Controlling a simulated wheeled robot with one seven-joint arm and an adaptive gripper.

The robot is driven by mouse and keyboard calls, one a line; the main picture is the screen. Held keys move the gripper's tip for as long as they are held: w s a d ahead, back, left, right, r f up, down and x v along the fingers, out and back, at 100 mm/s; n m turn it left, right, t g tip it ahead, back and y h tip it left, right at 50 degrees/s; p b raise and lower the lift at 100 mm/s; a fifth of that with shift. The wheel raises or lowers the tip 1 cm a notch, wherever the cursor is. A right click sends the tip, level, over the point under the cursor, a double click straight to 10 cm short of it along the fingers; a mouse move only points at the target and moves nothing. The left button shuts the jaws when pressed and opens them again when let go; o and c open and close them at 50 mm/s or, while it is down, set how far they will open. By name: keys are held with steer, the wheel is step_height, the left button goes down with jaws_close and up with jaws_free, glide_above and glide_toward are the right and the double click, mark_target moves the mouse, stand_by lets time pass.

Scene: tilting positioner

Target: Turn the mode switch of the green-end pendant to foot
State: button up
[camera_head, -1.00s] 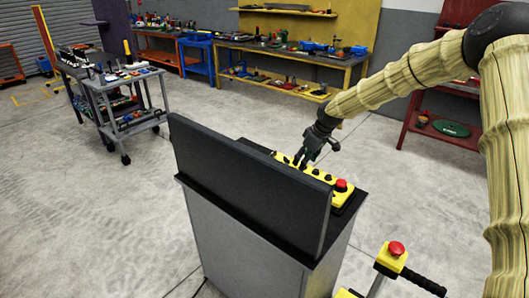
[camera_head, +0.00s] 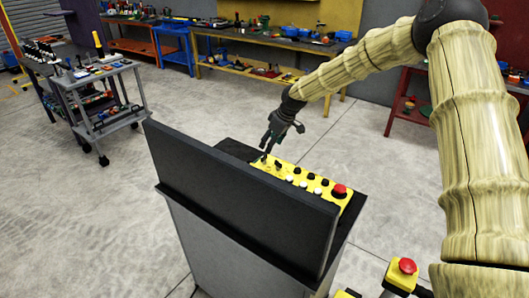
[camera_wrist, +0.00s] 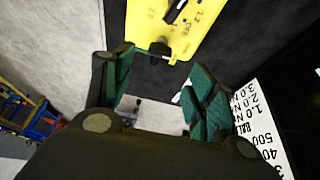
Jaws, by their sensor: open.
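A yellow pendant (camera_head: 310,181) lies on the cabinet top behind the dark upright panel. It carries a row of black and white controls and a red mushroom button (camera_head: 339,190) at its right end. My gripper (camera_head: 265,153) is over the pendant's far left end, pointing down. In the wrist view the pendant's end (camera_wrist: 203,28) is at the top, with a black knob (camera_wrist: 176,11) and small markings too blurred to read. My open gripper's green-padded fingers (camera_wrist: 162,85) are below that end in the picture, with nothing between them. I see no green end marking.
The dark upright panel (camera_head: 235,185) stands close along the pendant's near side. A white printed sheet (camera_wrist: 265,130) shows at right in the wrist view. A second red button on a yellow box (camera_head: 402,272) is at the front right. A tool cart (camera_head: 100,100) stands at left.

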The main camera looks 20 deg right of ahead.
mark_target(265, 155)
steer(key=p+x, duration=0.1)
steer(key=x, duration=0.2)
steer(key=shift+w+f, duration=0.2)
steer(key=shift+w+a+f+p, duration=0.1)
steer(key=shift+f+p, duration=0.1)
steer(key=shift+f, duration=0.15)
steer(key=shift+a+f+p, duration=0.1)
steer(key=shift+f+p, duration=0.05)
steer(key=shift+f, duration=0.2)
steer(key=shift+p+x, duration=0.45)
steer(key=shift+x, duration=1.1)
steer(key=c, duration=1)
